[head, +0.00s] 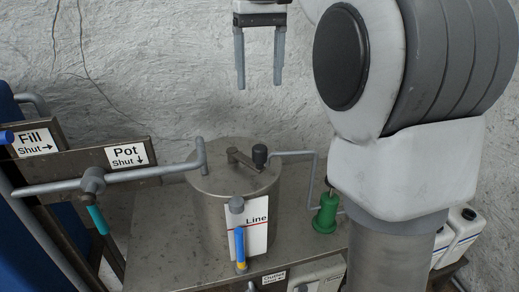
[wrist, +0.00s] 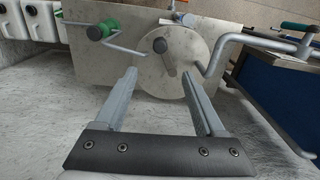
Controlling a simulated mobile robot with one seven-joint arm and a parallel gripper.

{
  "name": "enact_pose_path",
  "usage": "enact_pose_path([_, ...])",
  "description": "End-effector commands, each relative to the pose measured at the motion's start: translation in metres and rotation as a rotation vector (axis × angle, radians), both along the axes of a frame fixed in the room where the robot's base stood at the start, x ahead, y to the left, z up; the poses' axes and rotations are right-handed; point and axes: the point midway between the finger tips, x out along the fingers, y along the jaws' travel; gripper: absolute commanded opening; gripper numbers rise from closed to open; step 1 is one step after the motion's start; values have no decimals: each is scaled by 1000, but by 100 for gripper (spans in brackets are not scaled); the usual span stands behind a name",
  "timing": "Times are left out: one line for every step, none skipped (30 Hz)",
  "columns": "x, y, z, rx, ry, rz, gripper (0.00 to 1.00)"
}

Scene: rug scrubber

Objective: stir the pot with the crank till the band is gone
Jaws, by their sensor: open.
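The pot (head: 210,214) is a grey metal cylinder on the bench, and its round lid also shows in the wrist view (wrist: 188,82). The crank on the lid is a short flat arm with an upright black knob (head: 260,155); the knob also shows in the wrist view (wrist: 160,45). A sight tube (head: 239,243) on the pot's front shows blue above a short yellow stretch, beside a white card marked "Line" with a red line. My gripper (head: 259,87) is open and empty, above and apart from the crank. Its spread fingers also show in the wrist view (wrist: 158,74).
A grey pipe (head: 140,174) with a "Pot Shut" sign reaches the pot from the left. A thin bent pipe (head: 314,170) runs right to a green fitting (head: 326,214). White jugs (head: 462,230) stand at right. The space between gripper and lid looks clear.

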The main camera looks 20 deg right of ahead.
Motion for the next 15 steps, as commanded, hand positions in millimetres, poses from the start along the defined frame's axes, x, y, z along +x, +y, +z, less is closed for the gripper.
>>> enact_pose_path([0, 0, -7, 0, 1, 0, 72])
enact_pose_path([0, 0, -11, 0, 3, 1, 72])
enact_pose_path([-1, 0, -18, 0, 3, 1, 72])
enact_pose_path([-1, 0, -23, 1, 3, 2, 72])
enact_pose_path([-1, 0, -29, 1, 4, 2, 72])
enact_pose_path([-1, 0, -36, 1, 3, 2, 72])
enact_pose_path([-1, 0, -42, 1, 4, 2, 72])
enact_pose_path([-1, 0, -49, 1, 3, 3, 72])
enact_pose_path([-1, 0, -57, 1, 4, 3, 72])
enact_pose_path([-1, 0, -63, 1, 4, 3, 72])
enact_pose_path([-1, 0, -70, 1, 5, 3, 72])
enact_pose_path([-1, 0, -78, 1, 5, 3, 72])
enact_pose_path([-1, 0, -84, 1, 4, 3, 72])
enact_pose_path([-1, 0, -91, 1, 4, 4, 72])
enact_pose_path([-1, 0, -100, 1, 4, 4, 72])
